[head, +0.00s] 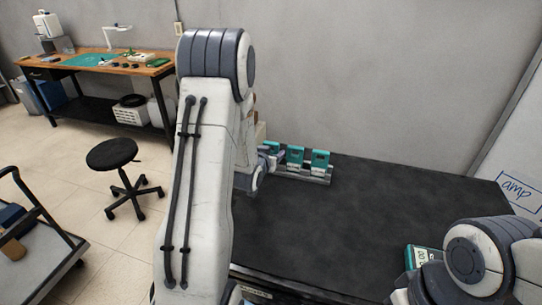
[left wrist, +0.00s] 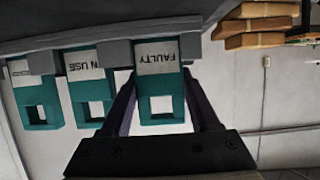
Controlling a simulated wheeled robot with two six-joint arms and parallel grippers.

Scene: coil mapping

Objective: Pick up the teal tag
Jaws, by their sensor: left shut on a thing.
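Several teal tags with square holes and white labels stand in a row in a grey rack (head: 290,174) at the back of the black table. The leftmost teal tag (head: 271,147), partly hidden by my left arm in the head view, reads FAULTY in the left wrist view (left wrist: 160,104). My left gripper (left wrist: 158,82) is shut on this tag, with a dark finger on each side. The tag's label end is still at the rack (left wrist: 118,54). The middle tag (head: 295,155) reads "IN USE" in part, and the right tag (head: 319,161) is beside it. My right gripper does not show.
A teal-edged item with a white label (head: 421,256) is at the table's right front, partly hidden by my right arm. The black table (head: 350,215) is clear in the middle. A wooden workbench (head: 100,64), stool (head: 112,153) and cart (head: 40,262) stand at left.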

